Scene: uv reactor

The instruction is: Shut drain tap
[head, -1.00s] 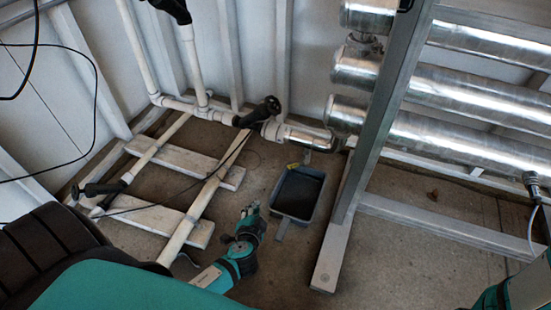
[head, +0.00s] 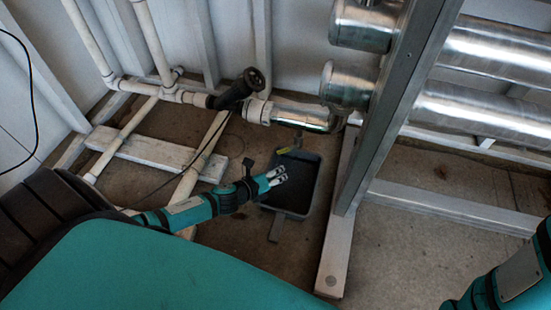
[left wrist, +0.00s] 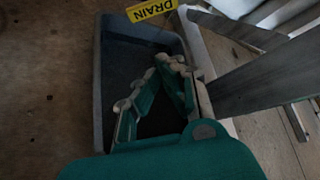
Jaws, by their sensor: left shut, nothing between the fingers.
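A yellow tag (head: 284,150) shows at the back edge of a dark tray (head: 313,185), below the steel pipe end. In the left wrist view the yellow tag (left wrist: 151,9) reads DRAIN and is cut by the top edge. The drain tap itself cannot be made out clearly; its handle position cannot be told. My left gripper (head: 279,176) is over the tray, in front of the tag and apart from it. In the left wrist view my left gripper (left wrist: 161,68) is shut and empty above the tray floor. My right gripper is out of view; only that arm shows at lower right.
A steel pipe (head: 300,116) runs above the tray's back, joined to white pipes with a black-handled valve (head: 240,88). A metal frame post (head: 385,110) stands close right of the tray. A thin dark cable lies left of it. Open floor (head: 420,255) lies right of the post.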

